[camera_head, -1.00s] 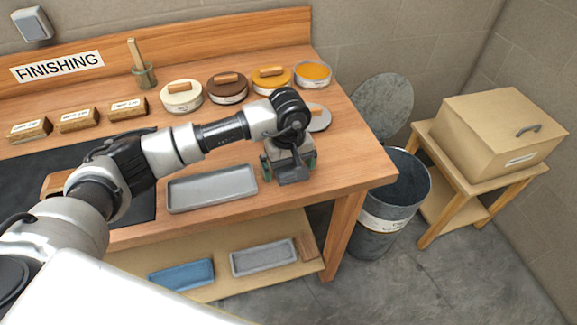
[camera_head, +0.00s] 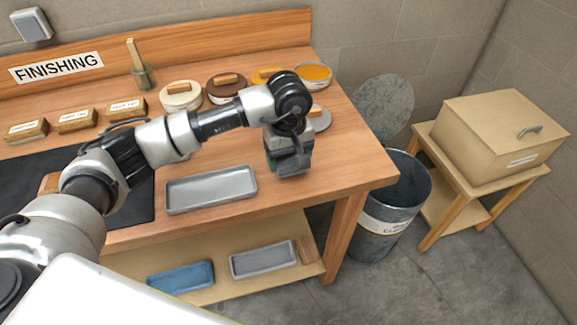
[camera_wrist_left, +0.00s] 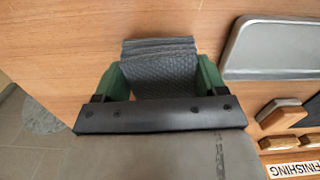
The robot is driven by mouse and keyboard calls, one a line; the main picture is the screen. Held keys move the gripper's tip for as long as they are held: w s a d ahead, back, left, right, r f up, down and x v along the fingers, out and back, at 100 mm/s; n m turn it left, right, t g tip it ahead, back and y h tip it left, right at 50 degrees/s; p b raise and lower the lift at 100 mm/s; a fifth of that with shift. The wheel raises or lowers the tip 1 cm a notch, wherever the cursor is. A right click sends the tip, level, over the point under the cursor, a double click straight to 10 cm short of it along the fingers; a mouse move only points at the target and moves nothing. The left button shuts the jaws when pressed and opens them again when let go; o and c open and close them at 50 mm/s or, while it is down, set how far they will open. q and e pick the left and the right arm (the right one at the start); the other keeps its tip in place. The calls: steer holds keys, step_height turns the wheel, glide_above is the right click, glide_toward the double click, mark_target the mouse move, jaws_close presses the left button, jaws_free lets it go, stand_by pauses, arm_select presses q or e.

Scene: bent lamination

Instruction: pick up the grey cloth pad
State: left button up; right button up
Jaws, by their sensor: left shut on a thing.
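The grey cloth pad (camera_wrist_left: 160,70) shows in the left wrist view as a dark grey, textured, folded piece between green fingers. My left gripper (camera_wrist_left: 160,82) is shut on it. In the head view my left gripper (camera_head: 291,167) is over the right part of the wooden bench, right of the grey tray, and the pad is mostly hidden by the gripper there. I cannot tell exactly how high the pad is above the bench. My right gripper is not in view.
An empty grey metal tray (camera_head: 211,190) lies left of the gripper. Several round tins, such as the brown-lidded one (camera_head: 227,88), stand behind the arm. A metal bin (camera_head: 391,205) with its lid leaning behind and a wooden box (camera_head: 505,135) are at the right.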

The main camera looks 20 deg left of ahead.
arm_select(q)
steer(key=s+d+r+b, duration=0.2)
steer(key=d+r, duration=0.5)
steer(key=d, duration=0.4)
steer(key=shift+d+r+b, duration=0.25)
steer(key=shift+r+b, duration=0.1)
steer(key=shift+b, duration=0.05)
